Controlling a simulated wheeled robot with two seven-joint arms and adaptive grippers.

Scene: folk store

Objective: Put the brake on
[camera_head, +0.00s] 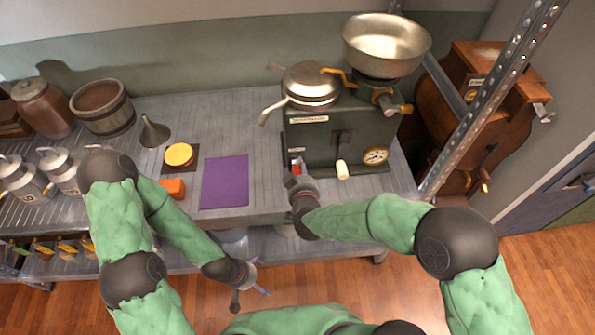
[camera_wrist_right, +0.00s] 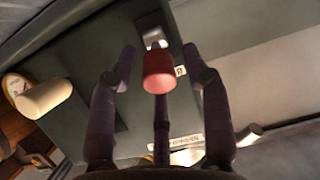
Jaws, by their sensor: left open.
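A dark green machine (camera_head: 330,128) with a metal bowl on top stands on the grey bench. A red knob (camera_head: 297,165) sits low on the left of its front face. In the right wrist view the red knob (camera_wrist_right: 158,73) is on a short metal stem. My right gripper (camera_head: 298,174) is at the machine's front, partly hiding the knob. In the wrist view my right gripper (camera_wrist_right: 160,70) is open, its fingers apart on both sides of the knob with visible gaps. My left gripper (camera_head: 250,291) is open and empty, low in front of the bench.
A cream handle (camera_head: 342,169) and a dial (camera_head: 376,156) are right of the knob. A purple mat (camera_head: 225,182), an orange block (camera_head: 173,188) and a yellow disc (camera_head: 179,155) lie to the left. A perforated metal post (camera_head: 480,110) rises right of the machine.

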